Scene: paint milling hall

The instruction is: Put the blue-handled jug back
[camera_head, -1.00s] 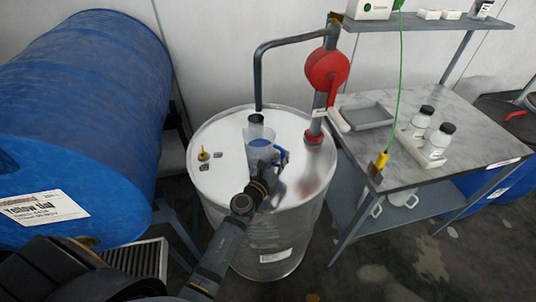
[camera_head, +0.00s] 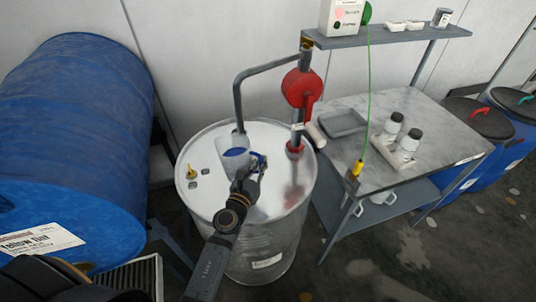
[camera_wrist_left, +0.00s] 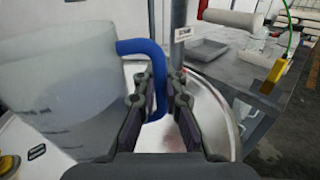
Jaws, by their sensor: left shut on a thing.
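Whether the jug's base touches the drum top is hard to tell. My right gripper is not in view.
A red hand pump (camera_head: 303,88) with a grey pipe (camera_head: 238,100) stands on the drum. Right of it, a grey table (camera_head: 430,135) carries a tray (camera_head: 342,123) and two bottles (camera_head: 402,135). A large blue barrel (camera_head: 75,130) lies at left.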

